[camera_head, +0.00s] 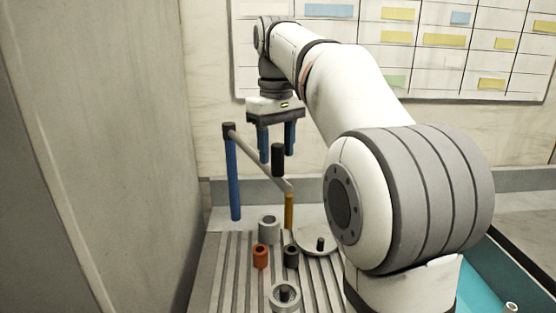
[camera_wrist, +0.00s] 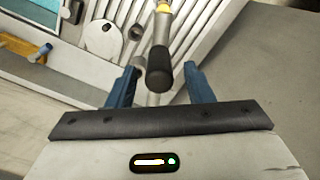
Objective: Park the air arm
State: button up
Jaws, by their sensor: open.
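The air arm (camera_head: 260,160) is a slim grey bar sloping down to the right, joined to a yellow post (camera_head: 289,211). A blue tube (camera_head: 235,178) hangs from its far left end. An upright black handle (camera_head: 278,160) stands on the bar. My gripper (camera_head: 278,158) is open, its blue fingers pointing down at the handle. In the wrist view the black handle (camera_wrist: 160,70) appears between the two fingertips (camera_wrist: 163,72), with a visible gap on each side. I cannot tell how deep it sits between them. The bar is partly hidden below the handle.
A ribbed grey bench holds a grey ring (camera_head: 269,227), an orange cup (camera_head: 260,256), a dark cup (camera_head: 291,256), a round grey plate (camera_head: 318,242) and a front ring (camera_head: 285,296). A tall wall panel (camera_head: 120,150) stands close on the left.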

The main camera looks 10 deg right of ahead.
jog(key=shift+s+d+f, duration=0.1)
jog(key=shift+f, duration=1.2)
jog(key=shift+c, duration=0.6)
grip_shut()
